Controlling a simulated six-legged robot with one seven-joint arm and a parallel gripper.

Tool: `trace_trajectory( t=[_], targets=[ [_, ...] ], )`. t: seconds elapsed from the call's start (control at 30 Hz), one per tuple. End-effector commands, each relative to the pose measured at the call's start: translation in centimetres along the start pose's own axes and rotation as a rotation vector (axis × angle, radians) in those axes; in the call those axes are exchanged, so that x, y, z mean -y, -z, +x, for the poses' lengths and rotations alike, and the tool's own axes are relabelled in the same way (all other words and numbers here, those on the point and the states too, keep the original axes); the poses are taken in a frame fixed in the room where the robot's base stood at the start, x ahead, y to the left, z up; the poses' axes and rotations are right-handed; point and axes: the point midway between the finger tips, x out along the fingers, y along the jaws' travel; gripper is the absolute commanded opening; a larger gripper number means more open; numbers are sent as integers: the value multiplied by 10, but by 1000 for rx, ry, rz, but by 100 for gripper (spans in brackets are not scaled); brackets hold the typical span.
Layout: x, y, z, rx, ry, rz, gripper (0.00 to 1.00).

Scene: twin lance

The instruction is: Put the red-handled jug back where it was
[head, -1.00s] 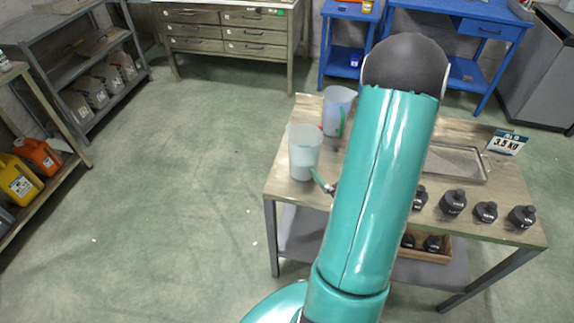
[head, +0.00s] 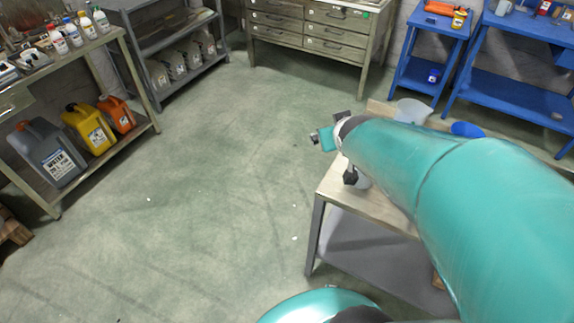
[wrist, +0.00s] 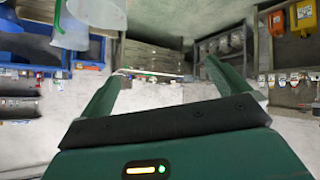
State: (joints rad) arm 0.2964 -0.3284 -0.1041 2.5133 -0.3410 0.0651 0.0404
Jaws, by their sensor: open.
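My gripper (head: 322,139) is in the air beyond the table's left end in the head view. In the wrist view its two fingers (wrist: 163,85) are spread with nothing between them. A translucent jug (head: 412,110) stands at the back of the table, partly behind my arm. The wrist view, which is upside down, shows a whitish jug (wrist: 97,13) at the upper left and a second clear jug (wrist: 70,32) with a green strip beside it. No red handle shows now, so I cannot tell which jug has it.
The wooden-topped table (head: 338,192) is largely covered by my arm. A blue round thing (head: 467,129) shows behind the arm. Left are shelves with a grey canister (head: 45,155), a yellow one (head: 88,130) and an orange one (head: 117,114). The floor between is clear.

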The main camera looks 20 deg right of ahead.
Motion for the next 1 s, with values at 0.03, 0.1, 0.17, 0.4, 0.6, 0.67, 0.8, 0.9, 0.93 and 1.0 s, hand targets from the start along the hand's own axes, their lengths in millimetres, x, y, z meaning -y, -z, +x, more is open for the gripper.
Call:
trace_trajectory(
  t=[0.03,0.1,0.17,0.4,0.6,0.67,0.8,0.9,0.93,1.0],
  targets=[
    [18,5,-20,25,29,0,100],
    [42,2,-47,88,73,6,100],
    [63,-4,-72,144,119,6,100],
    [118,-35,-155,319,280,-28,100],
    [126,-43,-169,358,308,-39,100],
    [126,-43,-169,358,307,-38,100],
    [125,-43,-168,357,306,-38,100],
    [125,-43,-168,357,306,-38,100],
    [125,-43,-168,357,306,-38,100],
    [125,-43,-168,357,306,-38,100]
  ],
)
